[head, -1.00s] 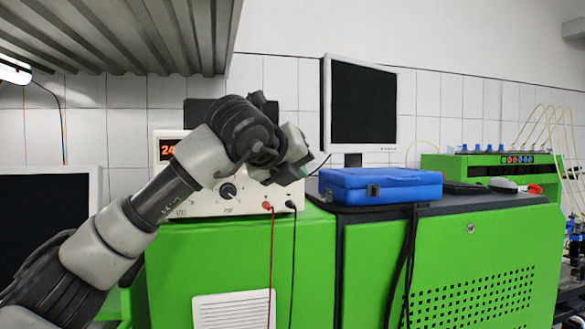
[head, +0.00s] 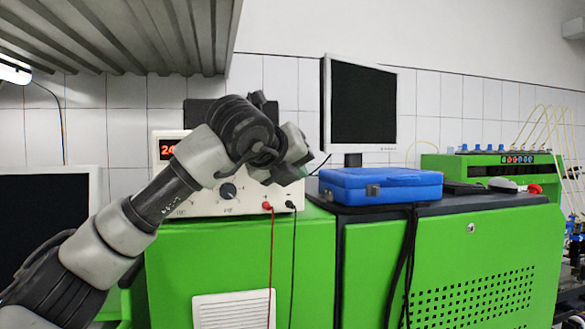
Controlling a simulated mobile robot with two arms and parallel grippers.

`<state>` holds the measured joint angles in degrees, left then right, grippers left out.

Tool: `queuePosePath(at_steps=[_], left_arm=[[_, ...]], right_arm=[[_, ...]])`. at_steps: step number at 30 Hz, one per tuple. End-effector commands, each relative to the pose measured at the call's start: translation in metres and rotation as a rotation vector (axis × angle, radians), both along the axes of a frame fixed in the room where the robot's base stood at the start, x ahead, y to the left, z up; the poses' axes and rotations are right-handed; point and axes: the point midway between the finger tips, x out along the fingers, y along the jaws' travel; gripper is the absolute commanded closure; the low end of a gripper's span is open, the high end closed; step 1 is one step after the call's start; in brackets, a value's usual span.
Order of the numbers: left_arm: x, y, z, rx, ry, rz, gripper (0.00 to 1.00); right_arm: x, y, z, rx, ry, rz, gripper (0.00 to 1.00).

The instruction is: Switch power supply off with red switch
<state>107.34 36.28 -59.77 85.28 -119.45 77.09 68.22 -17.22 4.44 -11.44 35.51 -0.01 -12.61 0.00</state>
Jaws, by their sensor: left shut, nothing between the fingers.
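The power supply (head: 230,205) is a pale box on top of the green cabinet, in the middle left of the head view. Its red display (head: 168,149) is lit and shows digits starting with 24. A dark knob (head: 228,190) and a red and a black lead show on its front. My left arm crosses in front of it and covers much of its face. The red switch cannot be made out. My left gripper (head: 290,175) is shut and empty, in front of the panel's right part, mostly hidden by my wrist. Contact cannot be judged. My right gripper is not in view.
A blue case (head: 380,186) lies on the dark-topped bench, with a monitor (head: 362,105) behind it. The red lead (head: 271,250) and black lead hang down the cabinet front. A metal shelf (head: 120,35) overhangs at upper left. A green testbench unit (head: 490,168) stands at right.

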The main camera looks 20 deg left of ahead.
Motion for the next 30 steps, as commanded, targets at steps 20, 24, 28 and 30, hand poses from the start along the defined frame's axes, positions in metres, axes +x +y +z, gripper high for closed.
queuePosePath(at_steps=[20,24,28,30], left_arm=[[0.0068,0.0046,-0.0009,0.000,0.000,0.000,1.00],[0.0069,0.0048,-0.0010,0.000,0.000,0.000,1.00],[0.0079,0.0054,-0.0012,0.000,0.000,0.000,1.00],[0.0085,0.0058,-0.0013,0.000,0.000,0.000,1.00]], right_arm=[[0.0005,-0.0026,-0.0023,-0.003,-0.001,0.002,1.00],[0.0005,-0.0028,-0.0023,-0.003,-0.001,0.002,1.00],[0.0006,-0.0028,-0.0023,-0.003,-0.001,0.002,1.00],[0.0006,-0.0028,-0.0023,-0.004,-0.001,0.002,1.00]])
